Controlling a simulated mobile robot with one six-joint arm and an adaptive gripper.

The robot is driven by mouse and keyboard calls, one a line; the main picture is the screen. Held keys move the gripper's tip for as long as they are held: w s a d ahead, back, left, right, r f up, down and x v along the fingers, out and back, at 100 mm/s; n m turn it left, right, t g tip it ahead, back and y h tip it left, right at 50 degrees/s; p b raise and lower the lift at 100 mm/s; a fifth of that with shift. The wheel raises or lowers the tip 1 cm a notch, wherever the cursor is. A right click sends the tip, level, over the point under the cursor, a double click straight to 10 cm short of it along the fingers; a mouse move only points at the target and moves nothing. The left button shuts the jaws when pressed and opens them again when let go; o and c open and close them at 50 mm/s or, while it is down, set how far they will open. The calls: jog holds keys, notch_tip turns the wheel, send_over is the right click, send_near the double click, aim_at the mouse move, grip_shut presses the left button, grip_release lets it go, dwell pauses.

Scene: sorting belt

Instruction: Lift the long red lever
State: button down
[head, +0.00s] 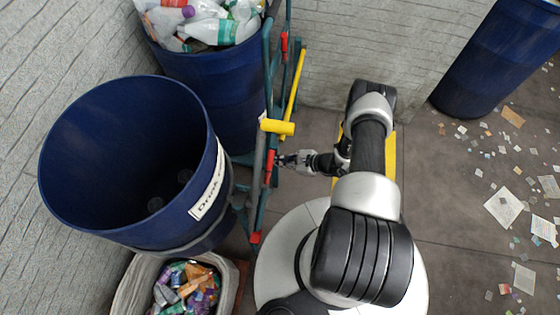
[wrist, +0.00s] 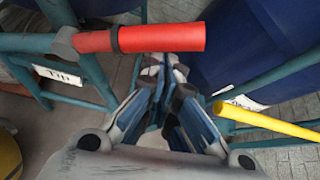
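The long red lever (wrist: 160,39) lies nearly level across the upper middle of the wrist view, a red sleeve with a dark ring, joined at its left to a teal frame. In the head view, a red grip (head: 269,163) shows on the frame beside my gripper (head: 281,160). In the wrist view, my gripper (wrist: 167,72) points at the lever, its fingertips just below the lever's lower edge. A narrow gap shows between the fingers, with nothing seen between them. I cannot tell whether the fingertips touch the lever.
A yellow lever (wrist: 265,122) juts in at right in the wrist view. A plate (wrist: 57,75) reads "TIP". Paper litter (head: 505,205) covers the right floor.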

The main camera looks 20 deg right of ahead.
notch_tip(320, 180, down, 4)
jog(key=w+d+b, duration=0.1)
jog(key=d+b, duration=0.1)
jog(key=b, duration=0.3)
jog(key=s+a+p+v, duration=0.1)
jog(key=p+v, duration=0.3)
jog(key=v, duration=0.6)
